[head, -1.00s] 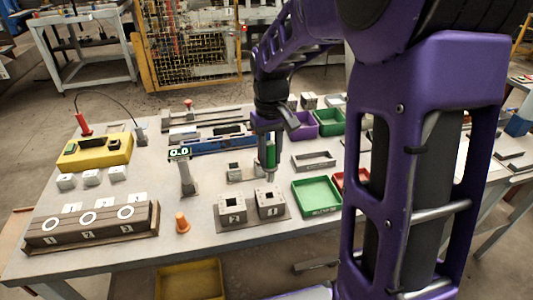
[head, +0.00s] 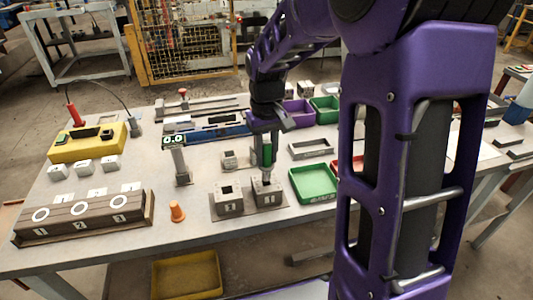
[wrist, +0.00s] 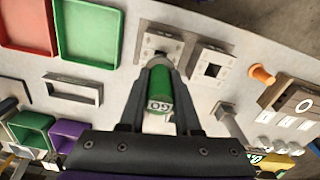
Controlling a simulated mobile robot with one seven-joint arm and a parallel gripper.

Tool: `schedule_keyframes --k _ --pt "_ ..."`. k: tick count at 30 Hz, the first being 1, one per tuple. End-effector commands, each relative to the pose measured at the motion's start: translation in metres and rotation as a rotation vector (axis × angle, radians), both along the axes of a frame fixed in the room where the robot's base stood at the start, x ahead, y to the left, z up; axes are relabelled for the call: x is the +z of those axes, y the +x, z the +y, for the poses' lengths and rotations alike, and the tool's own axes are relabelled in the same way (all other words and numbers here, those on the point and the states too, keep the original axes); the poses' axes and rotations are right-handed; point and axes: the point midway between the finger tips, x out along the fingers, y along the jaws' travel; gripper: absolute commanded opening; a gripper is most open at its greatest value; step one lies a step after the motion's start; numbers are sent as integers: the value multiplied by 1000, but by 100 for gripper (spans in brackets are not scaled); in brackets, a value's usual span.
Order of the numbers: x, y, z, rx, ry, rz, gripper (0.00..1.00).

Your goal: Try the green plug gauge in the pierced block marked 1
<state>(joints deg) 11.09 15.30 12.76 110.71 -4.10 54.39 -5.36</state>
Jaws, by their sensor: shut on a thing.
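The green plug gauge (head: 267,152), marked GO in the wrist view (wrist: 160,88), is held upright in my gripper (head: 266,158). My gripper also shows in the wrist view (wrist: 160,68), its two fingers shut on the gauge's sides. The gauge's grey lower end reaches down to the top of the right pierced block (head: 268,198), which appears marked 1. That block also shows in the wrist view (wrist: 150,43); the gauge covers its hole. I cannot tell whether the tip is inside. The left pierced block (head: 229,206), which appears marked 2, has an open square hole.
An orange cone-like piece (head: 177,211) stands left of the blocks. A green tray (head: 314,184) lies close on the right. A brown rack with rings (head: 85,220) is at the far left.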

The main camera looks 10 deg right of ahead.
Motion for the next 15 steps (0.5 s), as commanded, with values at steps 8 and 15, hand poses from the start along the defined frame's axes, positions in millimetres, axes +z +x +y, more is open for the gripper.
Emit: schedule_keyframes --k 8,15 --pt "-2 0 0 0 0 -1 0" --pt "-7 0 0 0 0 -1 0"
